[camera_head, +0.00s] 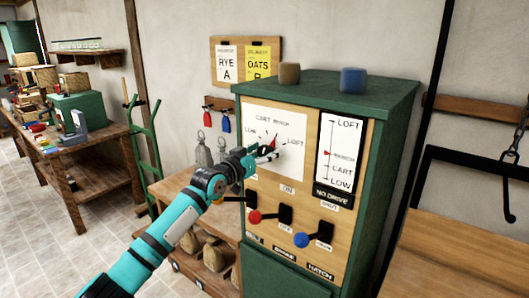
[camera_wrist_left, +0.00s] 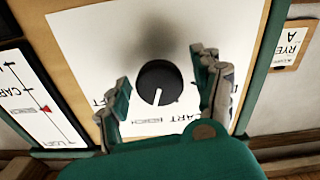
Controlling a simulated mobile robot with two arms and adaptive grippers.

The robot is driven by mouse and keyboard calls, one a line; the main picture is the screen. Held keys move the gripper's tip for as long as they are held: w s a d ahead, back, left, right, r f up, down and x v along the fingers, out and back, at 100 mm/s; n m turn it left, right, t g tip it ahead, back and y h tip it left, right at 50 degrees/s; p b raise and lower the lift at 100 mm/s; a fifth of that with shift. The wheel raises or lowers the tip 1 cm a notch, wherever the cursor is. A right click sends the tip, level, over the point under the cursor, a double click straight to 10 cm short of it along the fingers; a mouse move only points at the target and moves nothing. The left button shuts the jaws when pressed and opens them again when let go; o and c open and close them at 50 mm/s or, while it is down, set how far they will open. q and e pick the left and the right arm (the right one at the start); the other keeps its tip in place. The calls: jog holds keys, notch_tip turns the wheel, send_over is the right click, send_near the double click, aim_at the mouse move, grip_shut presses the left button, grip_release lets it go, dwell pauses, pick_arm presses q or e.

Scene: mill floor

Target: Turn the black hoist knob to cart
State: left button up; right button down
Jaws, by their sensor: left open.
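The black hoist knob (camera_wrist_left: 158,83) is round with a white pointer line. It sits on a white dial plate (camera_wrist_left: 85,35) on the panel. In the left wrist view the line points down, towards the small BENCH label, with CART beside it to the right. My left gripper (camera_wrist_left: 163,95) is open, with one finger on each side of the knob and visible gaps. In the head view my left gripper (camera_head: 268,154) is at the dial and hides most of the knob. The gauge (camera_head: 341,150) has a red marker at the BENCH level. My right gripper is out of view.
The green cabinet (camera_head: 400,100) carries a red-ended lever (camera_head: 254,217) and a blue-ended lever (camera_head: 301,240) below the dial. A brown block (camera_head: 289,73) and a blue block (camera_head: 353,80) stand on top. A wooden shelf with sacks (camera_head: 215,256) is behind my arm.

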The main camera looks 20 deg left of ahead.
pick_arm(q)
jog(key=c, duration=1.2)
jog(key=shift+n, duration=0.3)
jog(key=n+p, duration=0.1)
jog(key=n, duration=0.2)
jog(key=shift+p, duration=0.4)
jog(key=shift+n+p, duration=0.75)
jog(key=shift+n, duration=1.25)
